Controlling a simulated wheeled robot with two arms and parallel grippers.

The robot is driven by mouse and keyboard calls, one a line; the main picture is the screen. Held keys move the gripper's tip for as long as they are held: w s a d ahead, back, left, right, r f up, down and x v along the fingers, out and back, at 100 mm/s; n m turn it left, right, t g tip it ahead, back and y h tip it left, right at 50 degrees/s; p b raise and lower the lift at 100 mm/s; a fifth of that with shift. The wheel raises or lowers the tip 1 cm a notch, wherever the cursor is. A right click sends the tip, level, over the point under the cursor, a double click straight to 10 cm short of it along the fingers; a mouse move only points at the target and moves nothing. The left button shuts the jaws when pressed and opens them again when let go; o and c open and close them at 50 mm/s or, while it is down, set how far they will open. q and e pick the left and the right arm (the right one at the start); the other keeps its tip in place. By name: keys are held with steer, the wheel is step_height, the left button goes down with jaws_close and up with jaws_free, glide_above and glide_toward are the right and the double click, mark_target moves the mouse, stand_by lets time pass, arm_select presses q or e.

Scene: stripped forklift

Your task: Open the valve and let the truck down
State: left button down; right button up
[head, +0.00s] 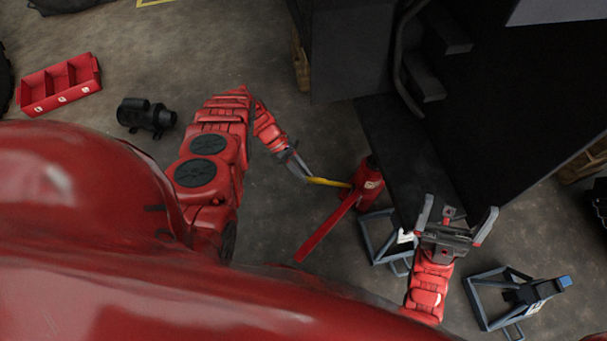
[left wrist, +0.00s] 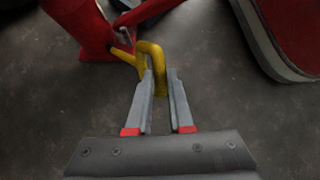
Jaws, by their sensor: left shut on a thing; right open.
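A red bottle jack (head: 369,180) stands on the floor beside the black truck (head: 415,150); it also shows in the left wrist view (left wrist: 85,25). A red lever arm (head: 328,225) slopes from it toward the lower left. A yellow valve handle (head: 328,182) sticks out of the jack to the left, and its bent end shows in the left wrist view (left wrist: 153,60). My left gripper (head: 307,178) is shut on that bent end; its fingers show in the left wrist view (left wrist: 160,95). My right gripper (head: 457,218) is open and empty, in front of the truck's lower edge.
A blue-grey stand (head: 380,248) is between the jack and my right arm. Another stand (head: 480,300) is at the lower right. A black motor (head: 147,115) and a red tray (head: 59,84) lie on the floor at the left. Floor around the jack's left is clear.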

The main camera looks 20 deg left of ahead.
arm_select(q)
steer(key=shift+w+a, duration=0.1)
steer(key=shift+a, duration=0.05)
steer(key=c, duration=0.8)
jaws_free()
steer(key=p+v, duration=0.1)
steer(key=v, duration=1.6)
steer(key=shift+r, duration=0.15)
